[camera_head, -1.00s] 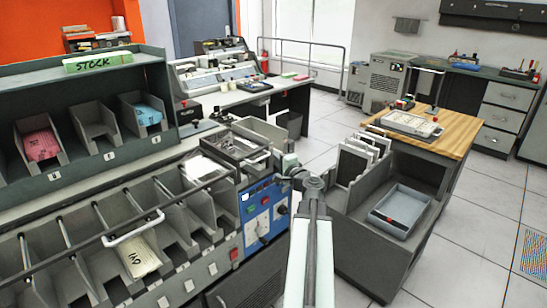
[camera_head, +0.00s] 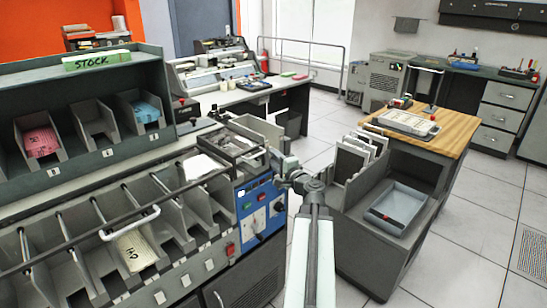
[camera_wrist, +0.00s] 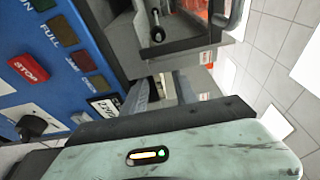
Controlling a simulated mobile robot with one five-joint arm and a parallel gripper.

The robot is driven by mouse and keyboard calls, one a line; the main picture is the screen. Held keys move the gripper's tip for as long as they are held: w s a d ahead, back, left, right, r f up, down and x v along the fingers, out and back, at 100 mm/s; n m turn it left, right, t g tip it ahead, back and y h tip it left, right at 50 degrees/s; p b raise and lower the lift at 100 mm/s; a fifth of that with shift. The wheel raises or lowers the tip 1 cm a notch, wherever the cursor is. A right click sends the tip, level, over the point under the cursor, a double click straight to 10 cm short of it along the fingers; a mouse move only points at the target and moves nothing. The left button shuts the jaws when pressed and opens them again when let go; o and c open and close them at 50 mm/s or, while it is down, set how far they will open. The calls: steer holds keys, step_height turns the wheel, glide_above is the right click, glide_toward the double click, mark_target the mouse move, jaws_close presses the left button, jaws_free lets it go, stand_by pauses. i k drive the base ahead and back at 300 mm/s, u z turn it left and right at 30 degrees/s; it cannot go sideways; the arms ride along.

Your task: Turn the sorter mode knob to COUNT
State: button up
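The sorter's blue control panel (camera_head: 249,197) is at the right end of the grey sorter in the head view. A dark knob on a white dial plate (camera_head: 254,222) sits low on it. The wrist view shows the blue panel (camera_wrist: 60,65) at the left, with a dark knob (camera_wrist: 35,125) at its lower left edge. I cannot read the knob's setting or a COUNT mark. My gripper (camera_wrist: 163,90) shows two grey fingers with a gap between them, empty. It is beside the panel, apart from the knob. In the head view my arm partly hides the gripper.
The red STOP button (camera_wrist: 28,68) is on the panel near the knob. A grey card hopper (camera_head: 232,143) overhangs the panel. A grey cart with a blue-grey tray (camera_head: 398,205) stands to the right. Open floor lies beyond it.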

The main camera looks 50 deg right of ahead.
mark_target(279, 206)
steer(key=u, duration=0.55)
steer(key=k, duration=0.1)
steer(key=z, duration=1.85)
